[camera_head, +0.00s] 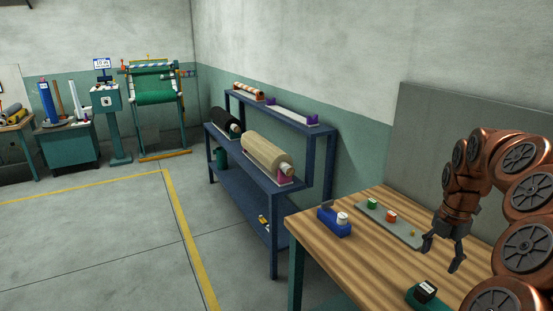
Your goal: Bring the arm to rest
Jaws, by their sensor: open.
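My gripper (441,252) hangs at the end of my copper-coloured arm over the wooden table (328,204) at the right. Its dark fingers point down and are spread apart, with nothing between them. It is at the near right end of a grey strip (378,216) that carries a green item (372,203) and an orange-red item (391,216). I cannot tell how high the fingertips are above the tabletop. My arm is bent and fills the right edge of the view.
A blue holder (335,225) stands on the table left of the strip. A black block on a green base (425,292) is near the front. A blue rack (272,228) with rolls stands left of the table. Grey floor (110,240) with yellow lines is clear.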

